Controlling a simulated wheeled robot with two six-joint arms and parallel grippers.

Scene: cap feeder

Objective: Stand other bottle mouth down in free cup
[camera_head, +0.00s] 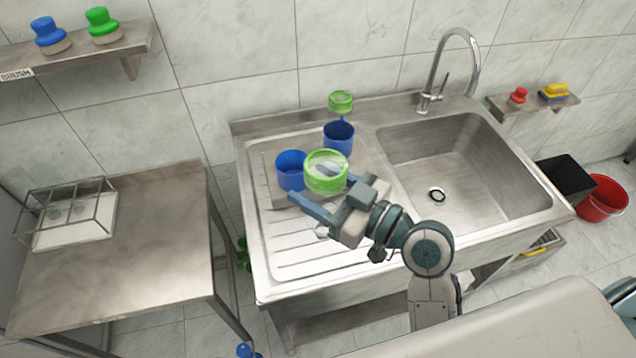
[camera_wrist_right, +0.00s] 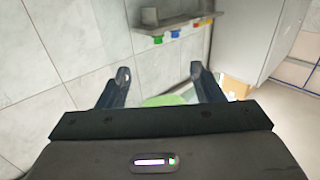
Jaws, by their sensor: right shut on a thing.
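My right gripper (camera_head: 322,191) is shut on a clear bottle with a green band (camera_head: 326,158). The bottle's wide green-rimmed end faces up towards the head camera; its mouth is hidden. The bottle overlaps the right side of the free blue cup (camera_head: 288,160) in the picture; I cannot tell whether they touch. A second green bottle (camera_head: 340,102) stands mouth down in the other blue cup (camera_head: 338,138), behind. In the right wrist view the held bottle shows as green (camera_wrist_right: 165,101) between the fingers (camera_wrist_right: 160,85). My left gripper is out of view.
The cups stand on the ribbed drainboard (camera_head: 300,256) left of the empty sink basin (camera_head: 470,165) and its tall tap (camera_head: 430,75). A steel table (camera_head: 150,250) with a wire rack (camera_head: 70,215) stands at left. The drainboard's front is mostly clear.

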